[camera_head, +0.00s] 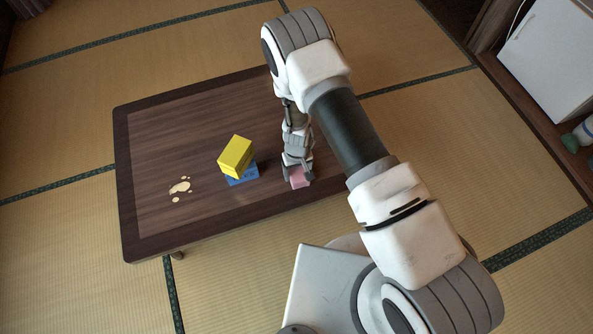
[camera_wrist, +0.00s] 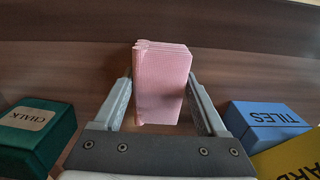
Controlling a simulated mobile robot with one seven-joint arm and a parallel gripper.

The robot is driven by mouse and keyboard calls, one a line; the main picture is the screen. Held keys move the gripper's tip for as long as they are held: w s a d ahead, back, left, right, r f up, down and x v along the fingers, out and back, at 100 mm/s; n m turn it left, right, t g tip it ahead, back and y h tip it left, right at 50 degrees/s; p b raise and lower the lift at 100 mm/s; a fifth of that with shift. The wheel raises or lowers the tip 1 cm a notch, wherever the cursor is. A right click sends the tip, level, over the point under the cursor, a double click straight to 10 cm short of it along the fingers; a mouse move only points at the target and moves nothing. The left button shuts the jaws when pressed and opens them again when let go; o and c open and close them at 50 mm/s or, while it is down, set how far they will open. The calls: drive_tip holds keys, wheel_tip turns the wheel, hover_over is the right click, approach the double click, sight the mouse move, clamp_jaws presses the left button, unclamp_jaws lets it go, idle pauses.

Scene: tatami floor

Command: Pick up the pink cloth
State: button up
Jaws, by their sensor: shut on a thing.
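The pink cloth (camera_wrist: 163,85) is a folded, layered block. In the wrist view it stands between the two fingers of my gripper (camera_wrist: 165,100), which are shut on it from left and right. In the head view the cloth (camera_head: 300,177) shows as a small pink patch below my gripper (camera_head: 298,170), near the front edge of the low dark wooden table (camera_head: 190,225). My gripper and arm hide part of it there. I cannot tell whether the cloth touches the tabletop.
A yellow box (camera_head: 236,155) sits askew on a blue box (camera_head: 243,176), left of my gripper; the blue one reads TILES in the wrist view (camera_wrist: 270,118). A green CHALK box (camera_wrist: 38,130) is at the left there. A pale spill (camera_head: 180,188) lies on the table's left.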

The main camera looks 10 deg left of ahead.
sight(297, 171)
drive_tip(key=c, duration=0.4)
drive_tip(key=shift+r, duration=0.1)
drive_tip(key=shift+r, duration=0.25)
wheel_tip(297, 171, up, 4)
drive_tip(key=shift+f+p, duration=0.1)
drive_tip(key=shift+p, duration=1.05)
drive_tip(key=w+d+r+p, duration=0.1)
drive_tip(key=d+r, duration=0.1)
drive_tip(key=d, duration=0.1)
drive_tip(key=w+d+r+p, duration=0.1)
drive_tip(key=d+r, duration=0.1)
drive_tip(key=d, duration=0.2)
drive_tip(key=w+d+r+p, duration=0.1)
drive_tip(key=d+r, duration=0.1)
drive_tip(key=d, duration=0.2)
drive_tip(key=shift+d+r, duration=0.1)
drive_tip(key=shift+r, duration=0.15)
